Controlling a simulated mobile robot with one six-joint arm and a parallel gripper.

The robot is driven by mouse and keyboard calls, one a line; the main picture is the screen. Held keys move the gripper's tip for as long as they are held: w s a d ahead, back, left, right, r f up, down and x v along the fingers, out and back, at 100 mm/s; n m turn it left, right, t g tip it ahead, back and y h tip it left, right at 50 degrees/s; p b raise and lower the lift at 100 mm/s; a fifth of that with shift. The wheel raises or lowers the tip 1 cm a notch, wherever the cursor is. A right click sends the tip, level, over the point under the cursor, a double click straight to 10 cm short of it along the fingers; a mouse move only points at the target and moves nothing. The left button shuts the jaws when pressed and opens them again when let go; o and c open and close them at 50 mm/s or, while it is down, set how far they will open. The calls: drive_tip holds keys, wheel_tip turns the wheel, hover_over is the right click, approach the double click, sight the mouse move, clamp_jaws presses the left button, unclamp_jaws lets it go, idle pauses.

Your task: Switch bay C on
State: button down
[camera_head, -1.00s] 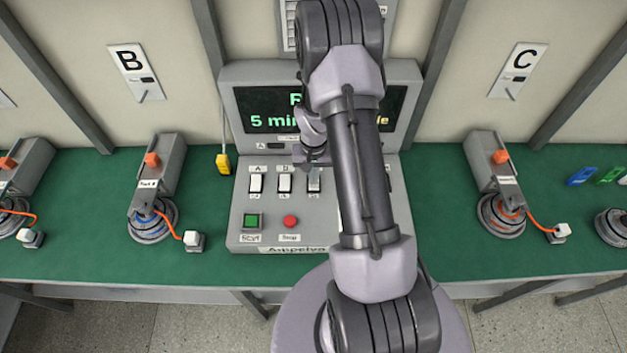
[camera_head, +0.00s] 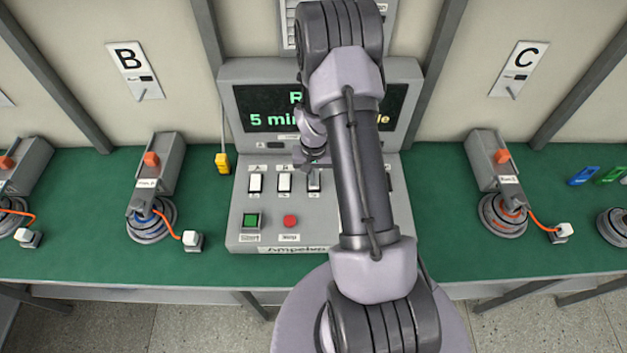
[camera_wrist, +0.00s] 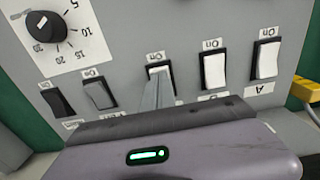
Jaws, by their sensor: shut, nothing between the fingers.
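The control panel (camera_head: 330,235) stands on the bench with a row of white rocker switches. Switch A (camera_head: 256,183) and switch B (camera_head: 285,183) are in clear view left of switch C (camera_head: 314,185). My gripper (camera_head: 312,165) is at the far end of switch C, with its fingers together and empty. In the wrist view, which is upside down, the closed fingertips (camera_wrist: 159,76) are over the rocker of switch C (camera_wrist: 158,70) and cover part of it. Whether they touch it, and its exact tilt, I cannot tell.
Bay C's sign (camera_head: 519,69) is on the right wall, above its hub motor (camera_head: 502,215). A green button (camera_head: 251,220) and a red button (camera_head: 290,221) sit in front of the switches. A dial (camera_wrist: 45,25) and darker switches (camera_wrist: 98,94) lie beside switch C.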

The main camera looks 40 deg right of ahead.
drive_tip(key=shift+f+b, duration=0.35)
drive_tip(key=shift+f, duration=0.05)
drive_tip(key=shift+r+p, duration=2.15)
drive_tip(key=shift+r, duration=1.45)
drive_tip(key=shift+f, duration=0.1)
